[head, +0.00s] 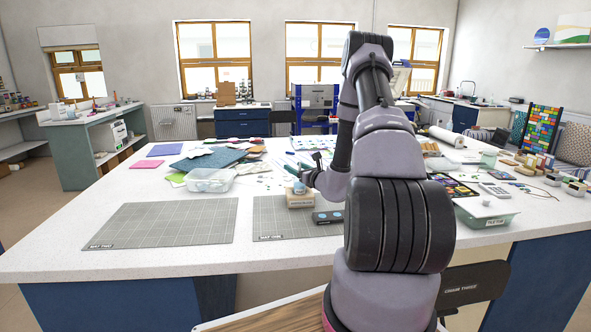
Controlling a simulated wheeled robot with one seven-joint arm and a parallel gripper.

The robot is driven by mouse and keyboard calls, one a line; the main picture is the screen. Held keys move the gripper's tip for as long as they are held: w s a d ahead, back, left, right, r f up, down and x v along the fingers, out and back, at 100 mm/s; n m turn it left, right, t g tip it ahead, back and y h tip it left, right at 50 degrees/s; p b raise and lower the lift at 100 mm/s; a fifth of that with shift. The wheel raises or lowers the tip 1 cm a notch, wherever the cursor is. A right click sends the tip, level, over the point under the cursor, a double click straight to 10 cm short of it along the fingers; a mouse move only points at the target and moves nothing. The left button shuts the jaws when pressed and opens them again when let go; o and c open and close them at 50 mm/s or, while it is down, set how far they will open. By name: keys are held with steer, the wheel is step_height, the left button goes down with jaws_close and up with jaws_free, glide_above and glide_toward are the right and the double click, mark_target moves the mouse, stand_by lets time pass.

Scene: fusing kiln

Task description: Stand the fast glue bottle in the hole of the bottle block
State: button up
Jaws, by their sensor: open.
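A pale wooden block (300,200), which looks like the bottle block, stands on the right-hand grey mat. A small rounded blue-grey thing (299,187) shows at the top of the block. It may be the fast glue bottle, but it is too small to tell, and I cannot tell whether it sits in the hole. My gripper (303,177) is open, just above and behind the block's top. My arm hides part of the table to the right of it.
A bare grey cutting mat (160,222) lies left of the block's mat (268,228). A dark case with blue dots (328,217) lies just right of the block. A clear tub (208,180) stands behind left. A green tray (486,212) stands at the right.

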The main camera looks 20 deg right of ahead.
steer(key=s+d, duration=0.2)
steer(key=s, duration=0.9)
steer(key=s+a+r+n+g+y, duration=0.25)
steer(key=a+r+n+y, duration=0.55)
steer(key=a+r, duration=0.45)
steer(key=s+a+r+n+g, duration=0.4)
steer(key=s+a+n+g, duration=0.2)
steer(key=s+a+n, duration=0.1)
steer(key=s+a+r+n+g, duration=0.4)
steer(key=s+a+n+g, duration=0.2)
steer(key=s+a+n, duration=0.1)
steer(key=s+d+r+n+t+h, duration=0.4)
steer(key=s+d+r+n+h, duration=0.3)
steer(key=s+r+n+h, duration=0.1)
steer(key=shift+s+d+r+h, duration=0.25)
steer(key=shift+s+h, duration=0.25)
steer(key=shift+s, duration=0.75)
